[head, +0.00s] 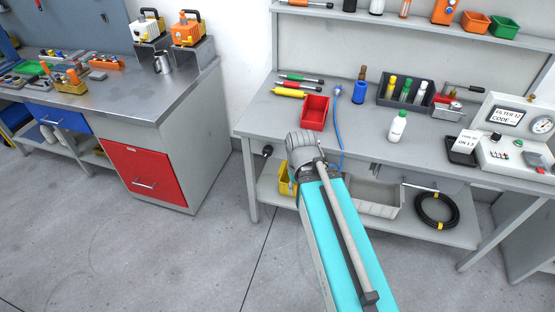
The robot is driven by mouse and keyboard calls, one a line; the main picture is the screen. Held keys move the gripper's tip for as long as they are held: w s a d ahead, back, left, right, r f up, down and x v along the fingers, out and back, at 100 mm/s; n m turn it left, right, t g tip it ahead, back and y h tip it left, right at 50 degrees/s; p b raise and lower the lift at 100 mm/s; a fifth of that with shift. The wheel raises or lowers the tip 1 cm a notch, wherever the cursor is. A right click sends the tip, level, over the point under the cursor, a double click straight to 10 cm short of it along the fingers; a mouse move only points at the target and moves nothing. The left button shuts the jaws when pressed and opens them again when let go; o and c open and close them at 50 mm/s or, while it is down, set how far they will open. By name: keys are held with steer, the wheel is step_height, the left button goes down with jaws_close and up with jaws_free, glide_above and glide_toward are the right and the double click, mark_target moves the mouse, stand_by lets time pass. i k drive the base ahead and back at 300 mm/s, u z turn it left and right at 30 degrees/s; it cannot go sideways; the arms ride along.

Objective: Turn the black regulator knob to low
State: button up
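A white test panel (513,143) with a round gauge and a small display stands at the right end of the grey workbench. A small black knob (496,136) shows on its face. Another dark round part (267,151) sits under the bench's front edge at the left; I cannot tell which is the regulator knob, nor its setting. My turquoise arm reaches up from the bottom to a grey joint at the bench's front edge, well left of the panel. No gripper fingers show, so my gripper is hidden or out of view.
The bench holds a red bin (314,112), a blue hose (338,125), a white bottle (397,127), a dark bottle tray (405,92) and a small black tray (463,148). A coiled black hose (437,211) lies on the lower shelf. Floor is clear at the left.

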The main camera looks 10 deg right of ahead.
mark_target(268, 150)
steer(key=k, duration=0.25)
steer(key=u, duration=0.1)
steer(key=i, duration=0.95)
steer(key=u, duration=1)
